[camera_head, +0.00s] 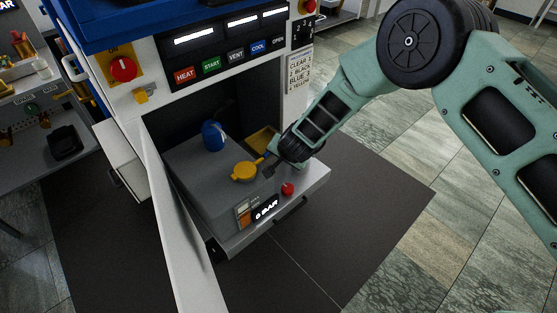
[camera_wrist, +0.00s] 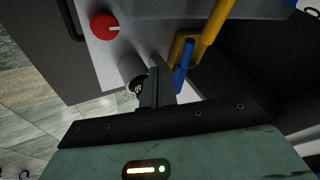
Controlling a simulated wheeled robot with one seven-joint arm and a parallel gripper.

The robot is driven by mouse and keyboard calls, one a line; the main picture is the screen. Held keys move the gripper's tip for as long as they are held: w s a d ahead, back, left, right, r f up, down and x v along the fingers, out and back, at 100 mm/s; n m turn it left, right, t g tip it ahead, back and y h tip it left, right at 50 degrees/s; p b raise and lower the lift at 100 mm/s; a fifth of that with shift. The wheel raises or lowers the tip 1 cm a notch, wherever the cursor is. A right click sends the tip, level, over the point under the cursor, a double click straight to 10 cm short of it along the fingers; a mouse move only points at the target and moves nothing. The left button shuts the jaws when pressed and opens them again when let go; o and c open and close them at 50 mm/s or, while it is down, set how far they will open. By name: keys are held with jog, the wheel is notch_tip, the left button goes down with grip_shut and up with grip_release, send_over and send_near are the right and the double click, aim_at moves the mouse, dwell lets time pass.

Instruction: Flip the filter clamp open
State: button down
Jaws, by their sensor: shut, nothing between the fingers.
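My gripper (camera_head: 274,168) is over the front part of the grey drawer unit (camera_head: 190,165), beside a round yellow part with a handle (camera_head: 244,172). In the wrist view my gripper (camera_wrist: 157,86) has its dark fingers together, with nothing seen between them. Just right of the fingers are a short blue bar (camera_wrist: 183,62) and a yellow bar (camera_wrist: 214,25). I cannot tell which of these is the filter clamp, or whether the fingers touch the blue bar. A grey cylinder (camera_wrist: 131,65) is left of the fingers, partly hidden by them.
A red knob (camera_head: 288,189) sits on the drawer's front, near a "0 BAR" display (camera_head: 266,208). A blue rounded part (camera_head: 214,136) stands farther back. The open white door (camera_head: 180,220) borders the left. Labelled buttons (camera_head: 211,65) are above. The floor at right is clear.

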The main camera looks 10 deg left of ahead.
jog(key=v, duration=0.8)
jog(key=shift+r, duration=0.15)
jog(key=shift+s, duration=0.1)
jog(key=s+d+r+n+g+y, duration=0.1)
jog(key=s+r+n+g, duration=0.15)
jog(key=s+r, duration=0.45)
jog(key=s+d+r+n+g+y, duration=0.1)
jog(key=s+d+r+n, duration=0.15)
jog(key=s+r, duration=0.5)
jog(key=s+d+r+n+g+h, duration=0.1)
jog(key=s+d+r+n+h, duration=0.1)
jog(key=s+d, duration=0.6)
jog(key=s+d+r+n+g+h, duration=0.1)
jog(key=s+d+r+n, duration=0.3)
jog(key=d, duration=0.5)
jog(key=s+r+h+p, duration=0.1)
jog(key=s+r, duration=0.1)
jog(key=s, duration=0.1)
jog(key=shift+s, duration=0.4)
jog(key=shift+g, duration=0.25)
